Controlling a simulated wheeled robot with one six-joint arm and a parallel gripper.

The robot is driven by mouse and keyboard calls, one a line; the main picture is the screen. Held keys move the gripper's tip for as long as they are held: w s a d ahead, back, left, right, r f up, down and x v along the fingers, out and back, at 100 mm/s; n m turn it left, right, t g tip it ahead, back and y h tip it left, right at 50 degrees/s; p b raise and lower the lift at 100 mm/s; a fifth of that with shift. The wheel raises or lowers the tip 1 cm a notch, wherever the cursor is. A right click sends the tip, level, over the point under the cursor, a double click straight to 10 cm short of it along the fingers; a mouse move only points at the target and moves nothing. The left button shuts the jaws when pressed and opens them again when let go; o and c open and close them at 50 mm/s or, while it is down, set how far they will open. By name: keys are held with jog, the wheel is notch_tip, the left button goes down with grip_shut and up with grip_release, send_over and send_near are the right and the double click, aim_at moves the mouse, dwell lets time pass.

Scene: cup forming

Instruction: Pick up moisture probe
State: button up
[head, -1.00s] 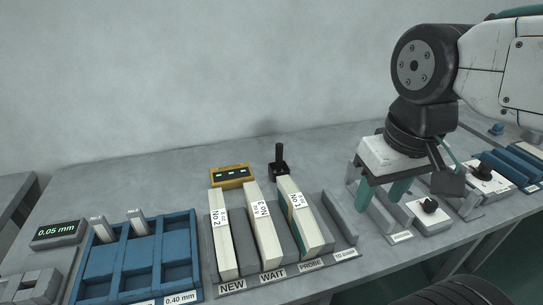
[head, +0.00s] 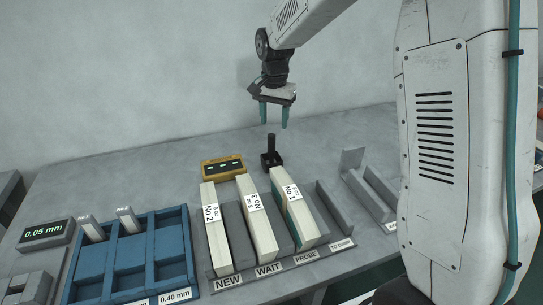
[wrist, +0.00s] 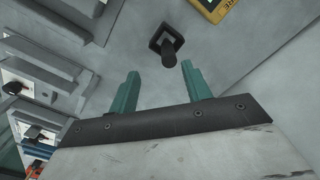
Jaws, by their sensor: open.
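The moisture probe is most likely the black upright handle (head: 271,143) standing in a small dark square base (head: 271,161) on the table, behind the stacks. My gripper (head: 274,124) is above it with teal fingers pointing down, open and empty. In the wrist view the black probe (wrist: 169,52) lies ahead of the fingertips, roughly between their lines and apart from them. My gripper's two fingers (wrist: 160,69) show spread there.
A yellow meter (head: 223,167) stands left of the probe. In front is a rack with pale blocks (head: 256,220) in slots labelled NEW, WAIT, PROBE and TO SHARP. A blue tray (head: 132,253) and a 0.05 mm display (head: 45,232) are at left. A wall rises behind.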

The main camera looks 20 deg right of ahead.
aim_at(271, 143)
jog(key=shift+m, duration=0.3)
jog(key=w+f, duration=0.2)
jog(key=f, duration=0.1)
jog(key=shift+w+a+f, duration=0.2)
jog(key=shift+w+f, duration=0.05)
jog(key=f, duration=0.7)
jog(key=shift+s+d, duration=0.1)
jog(key=shift+s, duration=0.25)
grip_shut()
